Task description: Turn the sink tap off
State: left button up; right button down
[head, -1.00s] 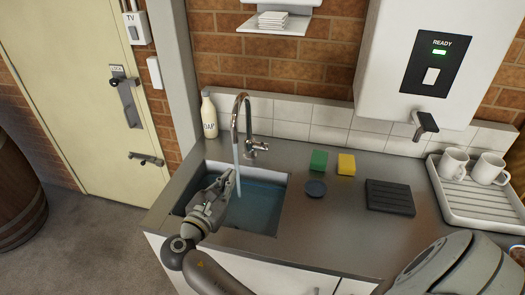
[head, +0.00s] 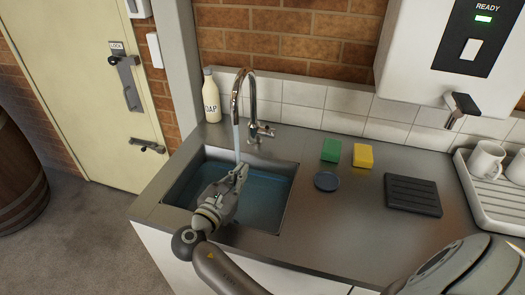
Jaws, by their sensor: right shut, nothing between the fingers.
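The sink tap (head: 247,88) is a chrome gooseneck with a small side lever (head: 263,131) at the right of its base. A stream of water (head: 236,142) runs from its spout into the sink (head: 285,200), which holds blue-tinted water. My right gripper (head: 241,171) is shut and empty, over the sink basin, below and in front of the tap and close to the stream. It is apart from the lever. The left gripper is not in view.
A soap bottle (head: 211,97) stands left of the tap. A green sponge (head: 331,150), a yellow sponge (head: 363,155), a dark round disc (head: 326,181) and a black ridged mat (head: 413,194) lie on the counter. A white water heater (head: 407,62) hangs above; a mug tray (head: 480,200) stands right.

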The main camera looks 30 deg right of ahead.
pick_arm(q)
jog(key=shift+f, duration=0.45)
pick_arm(e)
jog(key=shift+f, duration=0.4)
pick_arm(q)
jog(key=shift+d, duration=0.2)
pick_arm(e)
jog(key=p, duration=0.3)
send_near(269, 131)
jog(key=w+d+f, duration=0.3)
jog(key=w+d, duration=0.1)
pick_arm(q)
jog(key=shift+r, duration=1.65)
pick_arm(e)
jog(key=shift+w+d+r, duration=0.1)
jog(key=shift+d+r, duration=0.1)
jog(key=shift+d, duration=0.35)
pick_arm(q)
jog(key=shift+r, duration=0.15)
pick_arm(e)
jog(key=shift+r, duration=0.1)
